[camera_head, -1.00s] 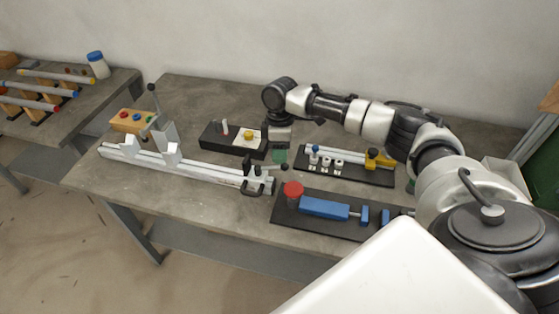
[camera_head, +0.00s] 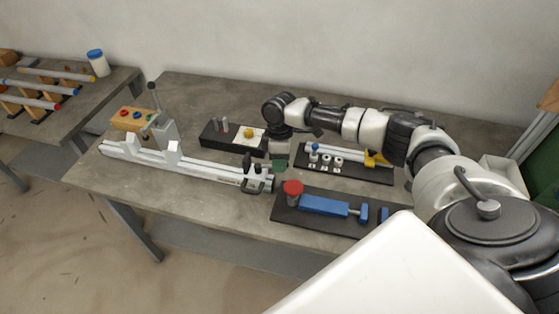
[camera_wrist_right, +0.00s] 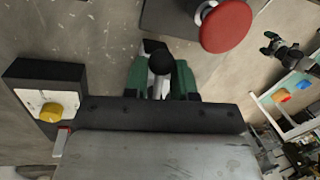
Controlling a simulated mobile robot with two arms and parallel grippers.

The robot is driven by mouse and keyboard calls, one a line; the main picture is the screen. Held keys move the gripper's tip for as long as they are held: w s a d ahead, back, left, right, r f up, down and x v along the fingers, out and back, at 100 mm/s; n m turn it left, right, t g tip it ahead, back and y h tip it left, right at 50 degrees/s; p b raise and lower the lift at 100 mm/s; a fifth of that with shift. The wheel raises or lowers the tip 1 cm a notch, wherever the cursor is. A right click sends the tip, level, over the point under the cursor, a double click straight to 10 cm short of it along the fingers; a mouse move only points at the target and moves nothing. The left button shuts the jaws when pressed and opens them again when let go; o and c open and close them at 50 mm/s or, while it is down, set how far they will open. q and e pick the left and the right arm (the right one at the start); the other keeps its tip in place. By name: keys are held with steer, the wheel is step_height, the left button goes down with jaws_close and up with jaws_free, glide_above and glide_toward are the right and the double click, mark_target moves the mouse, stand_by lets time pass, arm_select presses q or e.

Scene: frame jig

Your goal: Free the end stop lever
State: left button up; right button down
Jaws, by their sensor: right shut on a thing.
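A pale rail (camera_head: 200,170) lies along the front of the bench, with a dark end stop (camera_head: 252,187) at its right end. My right gripper (camera_head: 279,164) comes down beside this end stop, with its green fingers low. In the right wrist view, the gripper (camera_wrist_right: 161,80) is shut on the end stop lever (camera_wrist_right: 160,64), a light stem with a round black knob between the green fingers. The fingers hide part of the stem.
A red round knob (camera_head: 293,187) stands close to the right gripper, on a dark plate with a blue block (camera_head: 324,206). A black box with a yellow knob (camera_head: 249,133) is behind the rail. A lever fixture (camera_head: 163,131) stands at the left.

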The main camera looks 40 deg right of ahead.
steer(key=m+p, duration=0.1)
steer(key=p, duration=0.1)
steer(key=s+a+m+p, duration=0.1)
steer(key=m+p, duration=0.1)
stand_by(0.3)
steer(key=c, duration=1.2)
jaws_free()
steer(key=shift+r, duration=0.1)
step_height(320, 180, up, 10)
steer(key=w+d+b, duration=0.1)
steer(key=shift+d+r+b, duration=0.25)
steer(key=shift+d+b, duration=0.05)
steer(key=shift+b, duration=0.05)
steer(key=shift+w, duration=0.1)
